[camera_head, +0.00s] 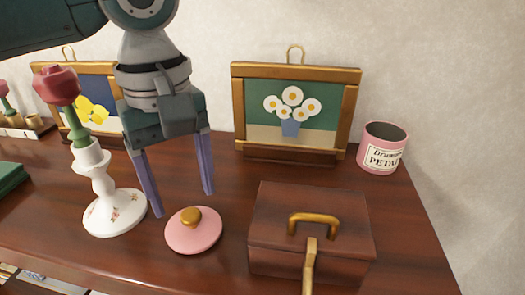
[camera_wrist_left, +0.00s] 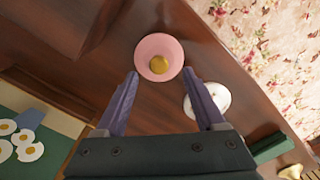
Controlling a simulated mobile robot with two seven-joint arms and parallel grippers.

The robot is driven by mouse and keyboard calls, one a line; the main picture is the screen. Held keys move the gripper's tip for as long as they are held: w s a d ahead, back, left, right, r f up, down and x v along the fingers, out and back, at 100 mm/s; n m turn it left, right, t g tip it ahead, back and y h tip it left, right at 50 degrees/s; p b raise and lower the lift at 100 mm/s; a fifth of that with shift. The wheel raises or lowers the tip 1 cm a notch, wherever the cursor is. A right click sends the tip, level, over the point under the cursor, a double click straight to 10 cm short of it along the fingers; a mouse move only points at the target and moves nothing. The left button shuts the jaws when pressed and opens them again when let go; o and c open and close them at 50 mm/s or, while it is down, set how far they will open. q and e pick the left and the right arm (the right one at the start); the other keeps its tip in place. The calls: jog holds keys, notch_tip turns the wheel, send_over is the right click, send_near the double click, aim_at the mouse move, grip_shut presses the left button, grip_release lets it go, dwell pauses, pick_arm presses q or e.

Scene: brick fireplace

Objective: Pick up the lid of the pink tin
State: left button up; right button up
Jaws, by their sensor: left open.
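The pink lid (camera_head: 193,236) with a gold knob (camera_head: 190,216) lies flat on the dark wooden mantel. The lid also shows in the left wrist view (camera_wrist_left: 150,47), ahead of the fingertips. The pink tin (camera_head: 381,149) stands open and upright at the far right, with a label reading "PETAL" on its front. My left gripper (camera_head: 184,203) is open and empty, its fingers pointing down above and just behind the lid. It also shows in the left wrist view (camera_wrist_left: 160,75), with the lid centred beyond its fingers. My right gripper is in neither view.
A white candlestick (camera_head: 103,208) with a rose-shaped candle stands left of the lid, close to my left finger. A brown wooden box (camera_head: 276,229) with gold handle sits to its right. A framed daisy picture (camera_head: 238,100) stands behind. Clear mantel lies between lid and picture.

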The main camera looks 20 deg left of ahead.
aim_at(190, 214)
pick_arm(q)
notch_tip(190, 214, down, 4)
jog(key=shift+r+b, duration=0.1)
jog(key=shift+b, duration=0.35)
jog(key=shift+d, duration=0.1)
grip_shut()
